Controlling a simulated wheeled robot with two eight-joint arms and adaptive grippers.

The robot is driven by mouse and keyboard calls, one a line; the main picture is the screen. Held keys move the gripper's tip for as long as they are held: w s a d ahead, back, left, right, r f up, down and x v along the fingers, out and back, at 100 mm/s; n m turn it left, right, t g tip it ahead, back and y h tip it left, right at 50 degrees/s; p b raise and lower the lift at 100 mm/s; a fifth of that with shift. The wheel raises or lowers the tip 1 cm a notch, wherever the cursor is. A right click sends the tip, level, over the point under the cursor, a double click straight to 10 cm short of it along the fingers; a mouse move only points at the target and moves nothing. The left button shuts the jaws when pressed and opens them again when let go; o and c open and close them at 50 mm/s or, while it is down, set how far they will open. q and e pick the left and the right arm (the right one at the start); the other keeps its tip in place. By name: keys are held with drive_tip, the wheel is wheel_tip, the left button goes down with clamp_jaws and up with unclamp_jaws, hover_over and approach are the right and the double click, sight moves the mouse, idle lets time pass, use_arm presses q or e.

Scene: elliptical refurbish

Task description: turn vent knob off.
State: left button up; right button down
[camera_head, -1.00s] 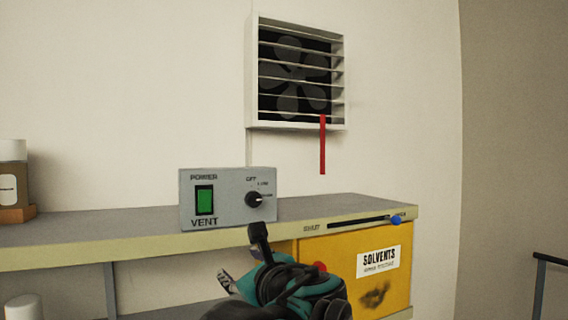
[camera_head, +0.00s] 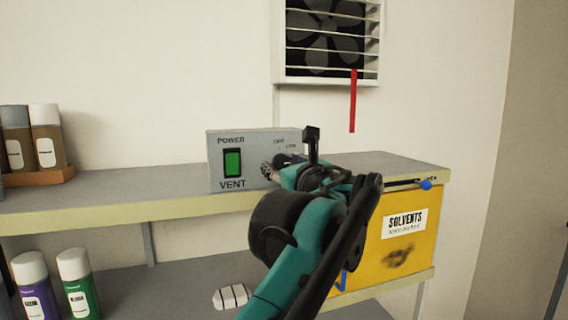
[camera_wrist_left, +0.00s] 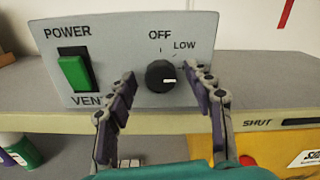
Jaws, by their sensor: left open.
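The grey vent control box (camera_head: 216,150) stands on the shelf, with a green power switch (camera_head: 232,163) on its left half. In the left wrist view, the round black vent knob (camera_wrist_left: 160,76) sits below the OFF label, with LOW at its upper right. Its white mark points right, away from OFF. My left gripper (camera_wrist_left: 165,90) is open, with one finger on each side of the knob in that view; I cannot tell if they touch it. In the head view, my left gripper (camera_head: 270,170) and arm hide the knob. My right gripper is not in view.
A fan vent (camera_head: 330,45) with a hanging red strip (camera_head: 353,100) is on the wall above. A yellow solvents cabinet (camera_head: 420,250) is under the shelf at right. Bottles (camera_head: 47,143) stand at left, with more (camera_head: 78,285) on the lower shelf.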

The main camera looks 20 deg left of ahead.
use_arm(q)
drive_tip(key=c, duration=1.2)
drive_tip(key=shift+o, duration=0.2)
drive_tip(key=shift+n, duration=0.4)
drive_tip(key=n+p, duration=0.1)
drive_tip(key=n, duration=0.2)
drive_tip(key=shift+n, duration=0.3)
drive_tip(key=n+p, duration=0.1)
drive_tip(key=n, duration=0.3)
drive_tip(key=shift+n+p, duration=0.3)
drive_tip(key=shift+p, duration=0.05)
drive_tip(key=n, duration=0.4)
drive_tip(key=shift+p, duration=0.4)
drive_tip(key=shift+n+p, duration=0.3)
drive_tip(key=shift+n, duration=2.2)
